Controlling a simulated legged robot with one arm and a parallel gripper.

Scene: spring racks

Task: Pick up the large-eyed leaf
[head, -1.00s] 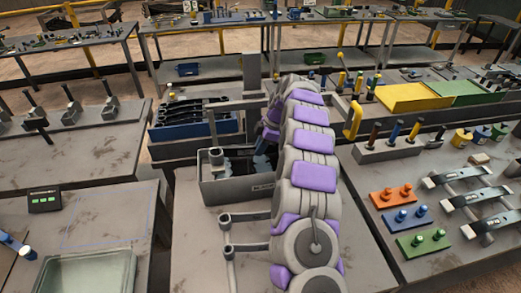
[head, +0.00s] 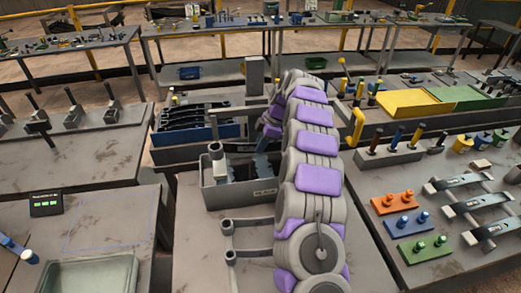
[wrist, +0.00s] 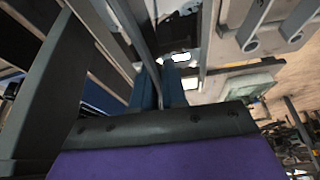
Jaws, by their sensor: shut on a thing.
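My gripper (head: 262,163) is over the right part of a grey open bin, behind my purple and grey arm. Its blue fingers also show in the wrist view (wrist: 158,88). They are shut on a thin dark bar, seen almost edge-on, which looks like the leaf (wrist: 142,40). The leaf's eyes cannot be made out, and in the head view my arm and the bin hide it. The grey bin (head: 236,195) has a small label and a post at its left corner.
Several black leaf springs lie in a blue rack (head: 200,135) behind the bin. Two bars with round ends (head: 228,227) stand out left of my arm. A green tray (head: 90,275) sits front left. Coloured peg blocks (head: 398,202) and clamped springs crowd the right table.

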